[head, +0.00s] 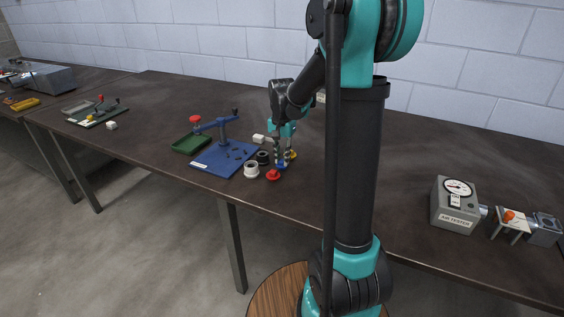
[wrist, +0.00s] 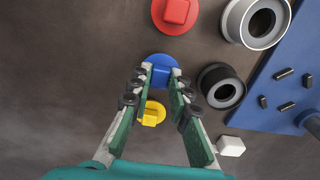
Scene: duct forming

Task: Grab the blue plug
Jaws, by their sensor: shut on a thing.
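The blue plug (wrist: 161,65) is a round disc with a raised block, between my fingertips in the wrist view. In the head view only a small part of the blue plug (head: 282,165) shows under my gripper (head: 283,158). My gripper (wrist: 160,76) is shut on the blue plug's raised block, with a finger at each side. The plug is at or very near the tabletop; I cannot tell whether it is lifted.
The red plug (wrist: 175,12) and yellow plug (wrist: 152,113) lie close by. A white ring (head: 251,170), a black ring (wrist: 221,87) and a white block (wrist: 231,146) are beside the blue press base (head: 222,158). The air tester (head: 455,205) stands far right. The table between is clear.

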